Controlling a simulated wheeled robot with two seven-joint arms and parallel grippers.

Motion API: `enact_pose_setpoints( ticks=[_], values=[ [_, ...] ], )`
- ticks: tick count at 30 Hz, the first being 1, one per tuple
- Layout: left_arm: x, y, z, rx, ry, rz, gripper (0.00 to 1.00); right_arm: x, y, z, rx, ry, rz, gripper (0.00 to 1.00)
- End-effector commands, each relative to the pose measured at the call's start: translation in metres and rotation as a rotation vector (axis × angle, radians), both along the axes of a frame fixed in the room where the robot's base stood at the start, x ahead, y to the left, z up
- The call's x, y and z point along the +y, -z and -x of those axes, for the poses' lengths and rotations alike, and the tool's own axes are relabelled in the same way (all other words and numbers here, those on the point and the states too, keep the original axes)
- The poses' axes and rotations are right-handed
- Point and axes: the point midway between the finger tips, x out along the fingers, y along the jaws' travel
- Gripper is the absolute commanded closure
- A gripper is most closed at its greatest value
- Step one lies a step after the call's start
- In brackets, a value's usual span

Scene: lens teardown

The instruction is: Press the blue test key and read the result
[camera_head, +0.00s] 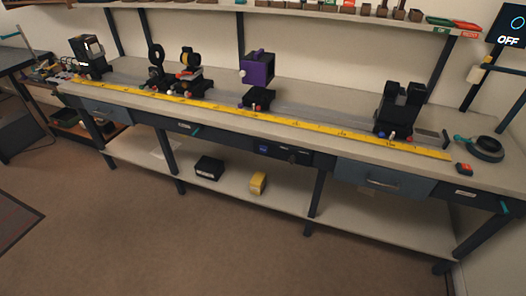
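No key is readable as the blue test key from here. A small blue square (263,149) shows on a dark panel (290,155) under the bench's front edge; I cannot tell whether it is a key. A dark screen (508,27) at the top right shows a blue ring and the word OFF. The bench (330,95) carries a rail with a purple box (257,68) on a mount, several black mounts to its left and a black double-post mount (400,107) to its right. Neither of my grippers is in view.
A yellow ruler (270,121) runs along the bench front. A dark coil or ring (487,148) and a small red-and-teal item (464,169) lie at the right end. A black box (208,167) and a yellow box (257,183) sit on the lower shelf. The floor in front is clear.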

Motion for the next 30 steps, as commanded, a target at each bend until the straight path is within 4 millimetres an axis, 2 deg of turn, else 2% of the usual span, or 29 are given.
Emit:
enact_pose_setpoints(
  ticks=[1,5,30],
  values=[
    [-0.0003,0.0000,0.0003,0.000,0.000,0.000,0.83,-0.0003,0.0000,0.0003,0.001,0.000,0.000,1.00],
    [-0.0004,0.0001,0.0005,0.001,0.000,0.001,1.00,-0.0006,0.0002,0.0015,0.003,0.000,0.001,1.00],
    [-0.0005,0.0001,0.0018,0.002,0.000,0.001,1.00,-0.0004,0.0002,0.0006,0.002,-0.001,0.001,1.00]
  ],
)
